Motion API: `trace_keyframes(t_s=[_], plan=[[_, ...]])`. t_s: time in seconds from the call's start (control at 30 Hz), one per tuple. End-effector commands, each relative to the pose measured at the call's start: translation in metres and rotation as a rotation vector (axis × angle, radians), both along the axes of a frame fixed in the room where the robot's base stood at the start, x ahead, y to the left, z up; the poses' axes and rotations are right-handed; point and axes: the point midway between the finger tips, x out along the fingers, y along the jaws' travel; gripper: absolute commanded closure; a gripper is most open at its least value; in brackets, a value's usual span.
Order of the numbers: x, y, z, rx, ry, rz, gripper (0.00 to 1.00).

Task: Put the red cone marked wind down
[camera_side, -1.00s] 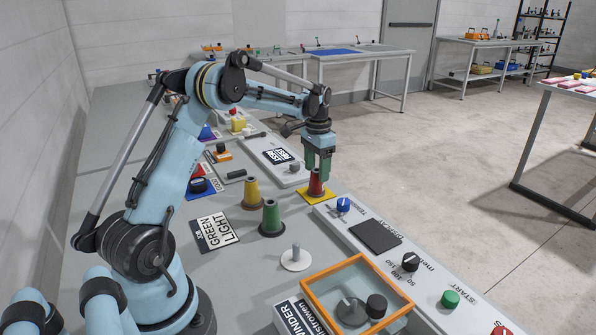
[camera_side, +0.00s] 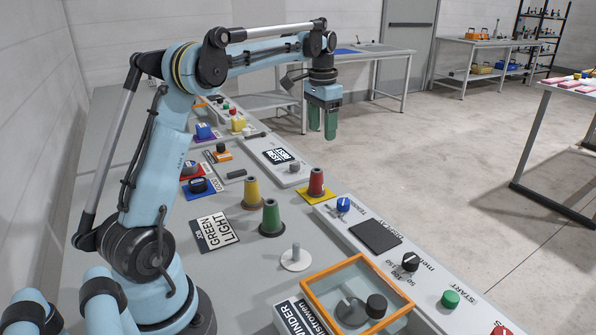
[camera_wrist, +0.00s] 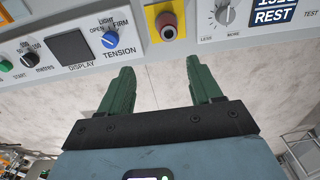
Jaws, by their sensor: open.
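The red cone (camera_side: 316,184) stands upright on a yellow square pad (camera_side: 318,198) near the table's right edge. My gripper (camera_side: 322,136) is raised well above it with green fingers apart and nothing between them. In the wrist view my gripper (camera_wrist: 162,90) is open and empty, and the red cone (camera_wrist: 168,31) shows end-on on its yellow pad (camera_wrist: 148,20), beyond the fingertips and clear of them. No "wind" marking is readable on the cone.
A yellow cone (camera_side: 251,194) and a green cone (camera_side: 271,218) stand nearby on the grey table. A white disc with a peg (camera_side: 296,260), an orange-framed clear cover (camera_side: 350,300) and a control panel (camera_side: 376,237) with knobs lie toward the front. The space around my gripper is free.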

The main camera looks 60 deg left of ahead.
Motion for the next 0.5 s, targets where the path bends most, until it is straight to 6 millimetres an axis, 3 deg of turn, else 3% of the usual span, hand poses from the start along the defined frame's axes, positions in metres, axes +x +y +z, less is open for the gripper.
trace_keyframes(t_s=[0.23,0.5], plan=[[-0.023,-0.073,0.021,0.045,-0.136,-0.006,0.36],[-0.069,-0.143,0.018,0.058,-0.302,-0.006,0.36]])
